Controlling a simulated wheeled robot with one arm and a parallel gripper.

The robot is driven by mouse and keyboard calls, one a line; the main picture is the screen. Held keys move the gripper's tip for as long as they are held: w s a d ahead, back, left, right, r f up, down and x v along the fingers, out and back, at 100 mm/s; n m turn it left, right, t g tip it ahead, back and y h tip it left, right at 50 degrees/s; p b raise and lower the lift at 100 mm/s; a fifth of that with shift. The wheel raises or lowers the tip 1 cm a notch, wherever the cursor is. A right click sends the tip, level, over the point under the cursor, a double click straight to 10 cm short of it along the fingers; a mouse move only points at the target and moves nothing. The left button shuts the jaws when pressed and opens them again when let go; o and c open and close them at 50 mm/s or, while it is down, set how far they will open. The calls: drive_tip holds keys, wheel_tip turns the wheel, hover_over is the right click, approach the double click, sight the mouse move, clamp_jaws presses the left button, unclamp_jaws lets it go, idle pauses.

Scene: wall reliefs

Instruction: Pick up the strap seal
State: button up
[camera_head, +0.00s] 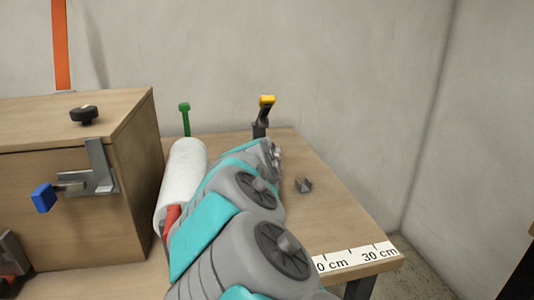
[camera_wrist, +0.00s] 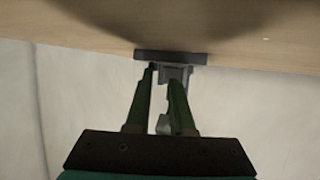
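A small grey folded metal piece (camera_head: 304,185), which looks like the strap seal, lies on the bare wooden table right of my arm. My gripper (camera_head: 273,152) is near the far part of the table, behind and left of that piece; my arm largely hides it in the head view. In the wrist view, my gripper's two dark green fingers (camera_wrist: 161,75) are partly open, with pale wall showing between them. A grey metal upright (camera_wrist: 176,78) on a dark flat plate (camera_wrist: 170,57) stands beyond the fingertips. I cannot tell whether the fingers touch it.
A yellow-handled tool (camera_head: 262,115) stands at the table's back edge, close to my gripper. A green-topped post (camera_head: 185,118) and a white roll (camera_head: 182,185) are to the left. A wooden box (camera_head: 75,210) with a blue-knobbed clamp (camera_head: 44,197) stands farther left. The table's right side is mostly clear.

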clamp_jaws()
drive_tip(key=shift+s+d, duration=0.1)
idle(0.5)
